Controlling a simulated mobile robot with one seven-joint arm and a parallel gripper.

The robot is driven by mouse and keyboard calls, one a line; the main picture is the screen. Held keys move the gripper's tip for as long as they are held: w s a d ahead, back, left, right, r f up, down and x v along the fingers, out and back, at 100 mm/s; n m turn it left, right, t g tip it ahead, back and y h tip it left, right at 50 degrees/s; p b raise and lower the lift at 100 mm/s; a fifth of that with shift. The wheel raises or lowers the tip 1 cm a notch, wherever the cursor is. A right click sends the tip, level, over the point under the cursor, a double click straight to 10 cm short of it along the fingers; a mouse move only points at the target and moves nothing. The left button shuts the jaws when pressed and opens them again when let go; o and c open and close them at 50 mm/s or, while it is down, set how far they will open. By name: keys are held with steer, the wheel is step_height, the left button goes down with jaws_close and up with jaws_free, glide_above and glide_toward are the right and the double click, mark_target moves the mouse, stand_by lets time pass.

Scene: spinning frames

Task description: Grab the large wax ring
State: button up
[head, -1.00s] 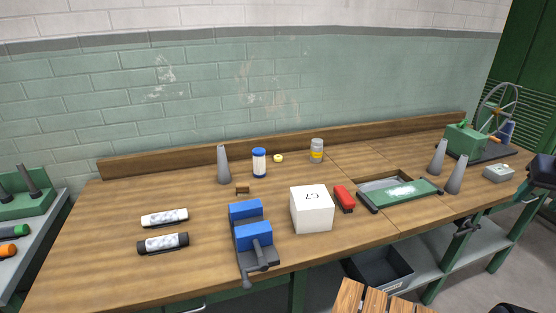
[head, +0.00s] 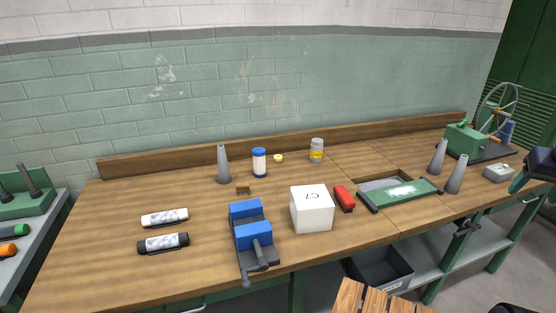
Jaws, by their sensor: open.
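My gripper (head: 518,184) shows only partly at the right edge, dark with a teal end, beside the bench's right end and far from the ring. It is open and nothing shows in it.
Grey cones (head: 223,165) stand left of the bottle and at right. A blue vise (head: 250,235), white box (head: 312,209), red stapler-like object (head: 344,198) and green tray (head: 400,194) occupy the front. A green wheel machine (head: 465,141) stands at right.

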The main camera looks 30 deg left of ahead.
steer(key=w+a+r+n+y, duration=0.1)
steer(key=w+a+r+n, duration=0.15)
steer(key=w+a, duration=0.5)
steer(key=w+a+r+n, duration=0.1)
steer(key=w+a+r, duration=0.3)
steer(key=w, duration=0.7)
steer(key=w+a+f+n+y, duration=0.1)
steer(key=w+a+f+n, duration=0.1)
steer(key=w+a, duration=0.6)
steer(key=w+a+f+n+g, duration=0.15)
steer(key=w+a, duration=0.35)
steer(key=a, duration=0.7)
steer(key=w+a+f+n+y, duration=0.1)
steer(key=w+a+f+n, duration=0.1)
steer(key=w+a, duration=0.65)
steer(key=n+g+y, duration=0.1)
steer(key=n, duration=0.3)
glide_above(278, 158)
steer(key=d, duration=0.2)
steer(key=f, duration=2.7)
steer(key=shift+a+f, duration=0.25)
steer(key=shift+f, duration=0.05)
steer(key=shift+w+x, duration=0.2)
steer(key=shift+x, duration=2.75)
steer(key=shift+d, duration=0.1)
steer(key=c, duration=1)
